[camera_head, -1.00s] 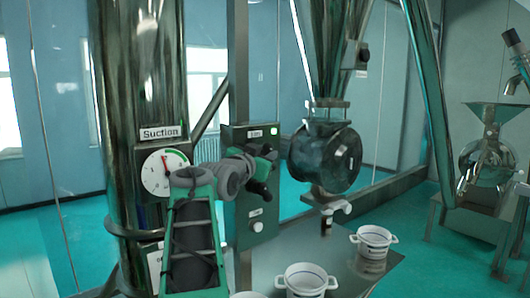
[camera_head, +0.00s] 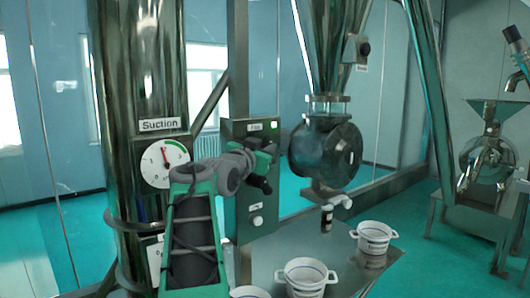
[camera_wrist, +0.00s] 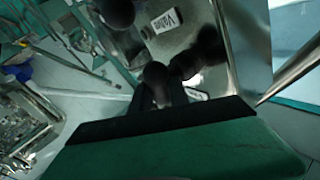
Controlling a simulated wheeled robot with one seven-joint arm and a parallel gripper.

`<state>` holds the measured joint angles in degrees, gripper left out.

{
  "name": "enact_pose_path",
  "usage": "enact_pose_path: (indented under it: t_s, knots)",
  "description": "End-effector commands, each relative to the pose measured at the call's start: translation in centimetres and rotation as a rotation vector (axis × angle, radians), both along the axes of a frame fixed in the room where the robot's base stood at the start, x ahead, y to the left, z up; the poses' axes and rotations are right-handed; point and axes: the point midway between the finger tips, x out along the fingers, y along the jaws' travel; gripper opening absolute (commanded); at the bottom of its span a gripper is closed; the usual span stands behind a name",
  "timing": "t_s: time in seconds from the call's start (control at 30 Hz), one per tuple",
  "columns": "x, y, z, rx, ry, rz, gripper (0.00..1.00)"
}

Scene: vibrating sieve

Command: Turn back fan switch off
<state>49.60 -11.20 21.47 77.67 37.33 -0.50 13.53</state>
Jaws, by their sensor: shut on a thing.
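The fan control box (camera_head: 242,210) is a grey panel on a post, with a label at its top that seems to read "Fan". My gripper (camera_head: 264,172) is at the front of this box, and its dark fingers are shut on the fan switch. The switch itself is mostly hidden by the fingers in the head view. In the wrist view my gripper (camera_wrist: 160,85) shows as dark fingers close to the metal panel, with a label (camera_wrist: 166,20) above. A white knob (camera_head: 258,221) sits lower on the box.
A round suction gauge (camera_head: 165,163) is on the steel column at left. A round metal valve housing (camera_head: 325,155) hangs to the right of the box. White pots (camera_head: 306,277) (camera_head: 374,236) stand on the steel table below. A metal machine (camera_head: 487,165) stands at far right.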

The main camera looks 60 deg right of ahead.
Motion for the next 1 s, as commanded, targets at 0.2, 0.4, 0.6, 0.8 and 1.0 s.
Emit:
enact_pose_path:
  t_s: [0.2, 0.4, 0.6, 0.8, 1.0]
  knots:
    - [-0.07, 0.06, -1.10, -0.109, 0.049, -0.001, 0.00]
    - [-0.11, 0.07, -1.44, -0.259, 0.127, -0.002, 0.00]
    - [-0.17, 0.12, -1.22, -0.429, 0.215, -0.004, 0.00]
    - [-0.12, 0.16, -0.91, -0.594, 0.299, -0.003, 0.00]
    - [-0.09, 0.19, -0.53, -0.735, 0.373, -0.003, 0.00]
